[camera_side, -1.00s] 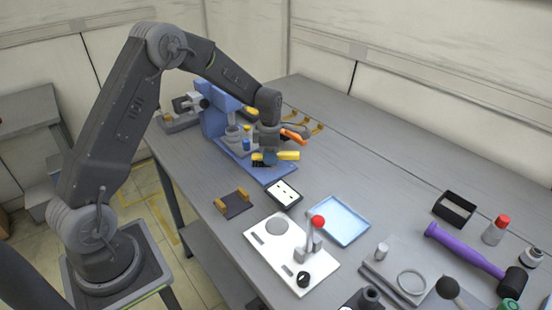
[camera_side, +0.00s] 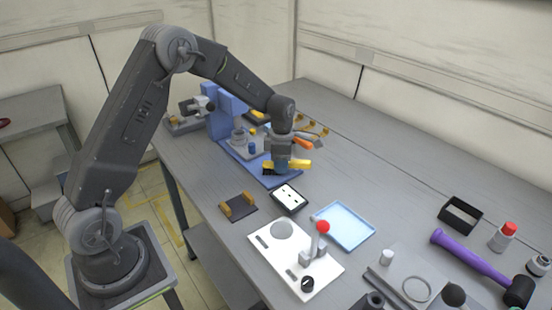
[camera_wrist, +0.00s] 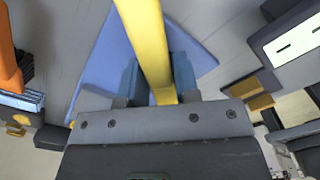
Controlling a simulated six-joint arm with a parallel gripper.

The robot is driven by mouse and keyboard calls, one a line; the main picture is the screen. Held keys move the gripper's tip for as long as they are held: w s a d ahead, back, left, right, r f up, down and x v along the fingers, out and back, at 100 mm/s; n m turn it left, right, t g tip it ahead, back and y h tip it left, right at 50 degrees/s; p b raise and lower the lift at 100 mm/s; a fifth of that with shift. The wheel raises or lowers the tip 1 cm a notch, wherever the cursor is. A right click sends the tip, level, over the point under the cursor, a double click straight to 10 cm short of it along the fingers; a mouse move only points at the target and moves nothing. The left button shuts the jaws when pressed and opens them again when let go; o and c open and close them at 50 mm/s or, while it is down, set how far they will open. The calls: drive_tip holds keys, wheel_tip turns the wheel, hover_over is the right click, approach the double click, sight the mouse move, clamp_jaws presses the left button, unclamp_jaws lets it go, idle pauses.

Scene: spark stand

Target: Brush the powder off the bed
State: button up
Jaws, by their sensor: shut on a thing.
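My gripper (camera_side: 283,167) points down over the near end of the blue bed (camera_side: 267,180) of the spark stand. Its blue fingers are shut on the yellow handle of a brush (camera_side: 300,164). Dark bristles show at the brush's left end, low over the bed; I cannot tell whether they touch it. In the wrist view the yellow handle (camera_wrist: 148,45) runs between the fingers (camera_wrist: 158,85), with the blue bed (camera_wrist: 95,75) below. I cannot make out powder. The blue upright (camera_side: 222,115) of the stand rises behind, left of the gripper.
An orange-handled tool (camera_side: 303,143) lies just behind the gripper. A black-framed white panel (camera_side: 289,197), a light blue tray (camera_side: 344,226) and a red-knobbed lever (camera_side: 322,228) stand nearer.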

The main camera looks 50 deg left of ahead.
drive_tip(key=d, duration=0.3)
drive_tip(key=shift+d, duration=0.15)
drive_tip(key=shift+s+d, duration=0.2)
drive_tip(key=shift+a, duration=4.6)
drive_tip(key=shift+d, duration=4.2)
drive_tip(key=shift+d+r, duration=0.2)
drive_tip(key=shift+r, duration=0.4)
drive_tip(key=shift+d+r, duration=0.15)
drive_tip(key=shift+r, duration=3.35)
